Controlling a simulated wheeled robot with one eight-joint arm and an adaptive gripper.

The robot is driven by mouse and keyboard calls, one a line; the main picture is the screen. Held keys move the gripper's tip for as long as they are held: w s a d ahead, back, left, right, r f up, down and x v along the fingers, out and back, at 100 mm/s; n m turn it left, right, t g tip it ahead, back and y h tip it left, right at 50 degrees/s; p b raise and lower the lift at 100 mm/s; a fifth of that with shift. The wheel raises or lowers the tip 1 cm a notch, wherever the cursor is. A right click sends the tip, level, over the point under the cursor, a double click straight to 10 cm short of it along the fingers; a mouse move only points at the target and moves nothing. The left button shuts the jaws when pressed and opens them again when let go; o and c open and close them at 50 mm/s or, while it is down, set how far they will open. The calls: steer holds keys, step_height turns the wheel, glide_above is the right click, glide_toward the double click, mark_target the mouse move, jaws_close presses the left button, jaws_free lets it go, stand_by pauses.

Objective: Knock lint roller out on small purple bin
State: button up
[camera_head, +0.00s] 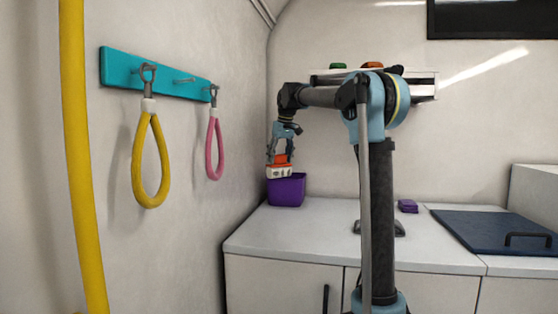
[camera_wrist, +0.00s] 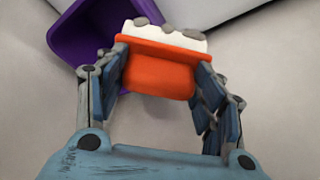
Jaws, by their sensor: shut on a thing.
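The lint roller (camera_head: 279,159) has an orange body and a white end with grey lumps on it. My gripper (camera_head: 281,150) points down and is shut on its orange part. In the wrist view the orange part of the lint roller (camera_wrist: 158,77) sits between the two fingers of my gripper (camera_wrist: 162,65), white end facing away. The small purple bin (camera_head: 287,190) stands on the counter by the left wall, below the white end. In the wrist view the purple bin (camera_wrist: 82,38) shows at upper left, partly behind the lint roller. I cannot tell whether they touch.
The white counter (camera_head: 310,228) is mostly clear right of the bin. A small purple object (camera_head: 407,206) and a dark blue panel with a handle (camera_head: 490,231) lie farther right. A yellow loop (camera_head: 150,180) and a pink loop (camera_head: 215,150) hang on the left wall.

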steer(key=shift+f, duration=0.45)
stand_by(1.1)
steer(key=shift+r, duration=0.1)
steer(key=shift+r, duration=0.65)
steer(key=shift+f, duration=0.75)
stand_by(1.7)
steer(key=shift+r, duration=0.1)
steer(key=shift+r, duration=2.9)
